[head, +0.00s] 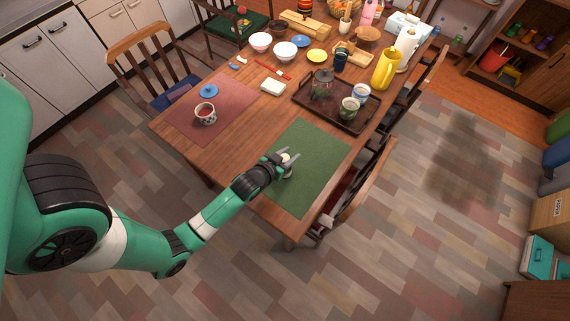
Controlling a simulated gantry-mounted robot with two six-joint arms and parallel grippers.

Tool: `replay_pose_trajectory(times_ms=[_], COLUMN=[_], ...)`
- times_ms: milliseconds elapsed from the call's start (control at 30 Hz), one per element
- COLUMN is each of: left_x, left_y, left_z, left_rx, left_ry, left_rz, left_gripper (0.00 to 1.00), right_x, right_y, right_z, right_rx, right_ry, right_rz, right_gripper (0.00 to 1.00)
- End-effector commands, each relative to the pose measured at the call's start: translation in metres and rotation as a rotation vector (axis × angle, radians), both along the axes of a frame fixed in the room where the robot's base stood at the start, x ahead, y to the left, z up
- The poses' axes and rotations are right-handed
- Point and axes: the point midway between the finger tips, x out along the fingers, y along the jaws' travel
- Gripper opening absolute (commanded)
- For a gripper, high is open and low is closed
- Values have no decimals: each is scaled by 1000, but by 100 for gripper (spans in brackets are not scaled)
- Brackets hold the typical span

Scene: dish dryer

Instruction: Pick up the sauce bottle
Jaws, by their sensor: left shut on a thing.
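My left gripper (287,166) is over the green placemat (315,165) at the near end of the wooden table. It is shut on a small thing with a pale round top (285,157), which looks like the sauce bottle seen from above. The fingers and wrist hide most of it, and I cannot tell whether it touches the mat. My right gripper is not in view.
A dark tray (350,122) with a glass jar and cups is beyond the gripper. A red placemat (222,103) with a patterned cup (205,114) lies to the left. A yellow pitcher (385,70) stands behind the tray. Chairs flank the table.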

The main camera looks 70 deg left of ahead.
Motion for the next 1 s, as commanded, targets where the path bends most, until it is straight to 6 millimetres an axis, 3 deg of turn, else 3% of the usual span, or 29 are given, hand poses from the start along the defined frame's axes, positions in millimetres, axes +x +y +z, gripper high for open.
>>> replay_pose_trajectory(times_ms=[467,700,1000], left_x=[0,0,-14], left_y=[0,0,-23], left_z=[12,34,65], left_rx=[0,2,1], left_ry=[-2,-3,-1], left_rz=[0,0,-4], left_gripper=[0,0,0], right_x=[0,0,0], right_y=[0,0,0], right_z=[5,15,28], right_rx=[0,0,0], right_ry=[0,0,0], right_rz=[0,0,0], right_gripper=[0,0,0])
